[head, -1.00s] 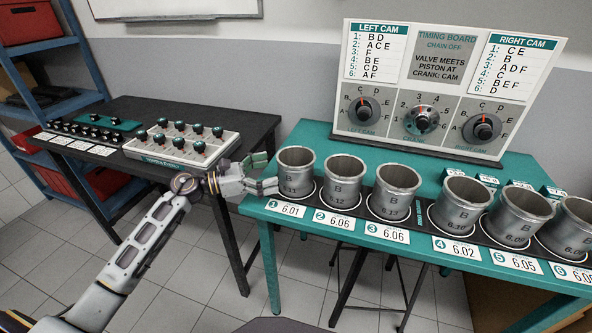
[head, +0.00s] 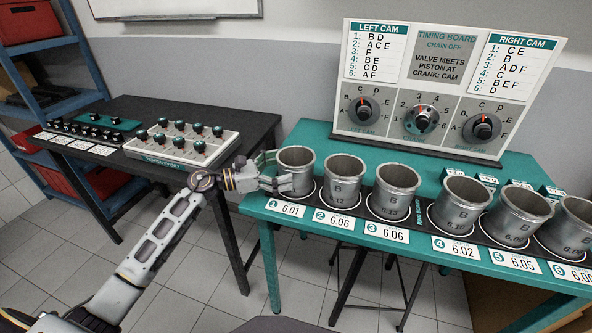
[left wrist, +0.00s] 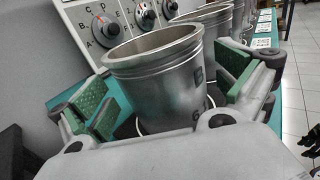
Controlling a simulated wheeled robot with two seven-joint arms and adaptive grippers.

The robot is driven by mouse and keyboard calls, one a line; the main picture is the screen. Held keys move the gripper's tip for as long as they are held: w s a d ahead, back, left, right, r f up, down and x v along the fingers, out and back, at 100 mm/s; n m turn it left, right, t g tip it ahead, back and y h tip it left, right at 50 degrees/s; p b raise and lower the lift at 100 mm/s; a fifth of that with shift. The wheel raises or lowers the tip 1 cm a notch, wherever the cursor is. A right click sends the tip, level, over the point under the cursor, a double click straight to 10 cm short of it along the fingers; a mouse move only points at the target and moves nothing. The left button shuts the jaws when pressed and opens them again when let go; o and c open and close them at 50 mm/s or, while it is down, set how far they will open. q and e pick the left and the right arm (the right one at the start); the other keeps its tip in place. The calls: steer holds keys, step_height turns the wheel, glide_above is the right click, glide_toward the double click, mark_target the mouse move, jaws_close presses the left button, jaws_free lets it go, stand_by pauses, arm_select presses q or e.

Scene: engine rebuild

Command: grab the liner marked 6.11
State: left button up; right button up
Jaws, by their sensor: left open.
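The liner marked 6.11 (head: 298,160) is a grey metal cylinder with a flared rim, upright at the left end of the row, behind the label 6.01. Its number is mostly covered by my gripper now; it was readable earlier. My left gripper (head: 274,172) is at the liner's left side, fingers open. In the left wrist view the liner (left wrist: 158,85) stands between the two green-padded fingers (left wrist: 168,100), one on each side.
Several similar liners, the nearest marked 12 (head: 343,180), stand to the right along the teal table (head: 420,160). The timing board (head: 440,90) stands behind them. A black table (head: 230,120) with a knobbed box (head: 180,148) is at the left. Open floor lies between the tables.

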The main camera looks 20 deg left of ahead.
mark_target(296, 165)
arm_select(q)
steer(key=x, duration=0.2)
steer(key=shift+w+d, duration=0.65)
steer(key=shift+d, duration=0.15)
steer(key=shift+w+d, duration=0.1)
arm_select(e)
steer(key=shift+s+d+f, duration=0.25)
steer(key=shift+f, duration=0.25)
arm_select(q)
steer(key=c, duration=1)
steer(key=shift+r, duration=0.15)
